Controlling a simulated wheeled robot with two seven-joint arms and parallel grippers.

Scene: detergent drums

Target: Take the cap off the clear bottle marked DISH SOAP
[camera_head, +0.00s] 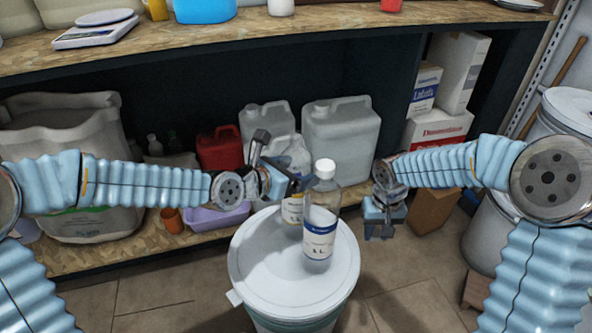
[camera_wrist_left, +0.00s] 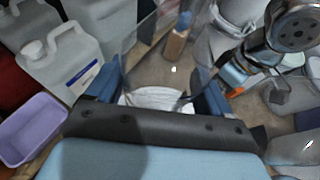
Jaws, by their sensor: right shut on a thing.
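A clear bottle (camera_head: 321,236) with a white cap (camera_head: 325,168) stands upright on the white drum lid (camera_head: 262,265). Its label is too small to read in full. A second clear bottle (camera_head: 292,211) stands behind it, partly hidden by my left gripper. My left gripper (camera_head: 303,184) is at the front bottle's left side, below the cap. In the left wrist view its fingers (camera_wrist_left: 157,95) are apart with clear plastic between them; I cannot tell whether they press on it. My right gripper (camera_head: 381,228) points down to the right of the bottles; what it holds cannot be made out.
Large jugs (camera_head: 341,135), a red canister (camera_head: 219,150) and a lilac tub (camera_head: 216,219) fill the lower shelf behind. Cartons (camera_head: 437,130) stand at the right. A tall drum (camera_head: 567,108) is at the far right. The lid's front part is clear.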

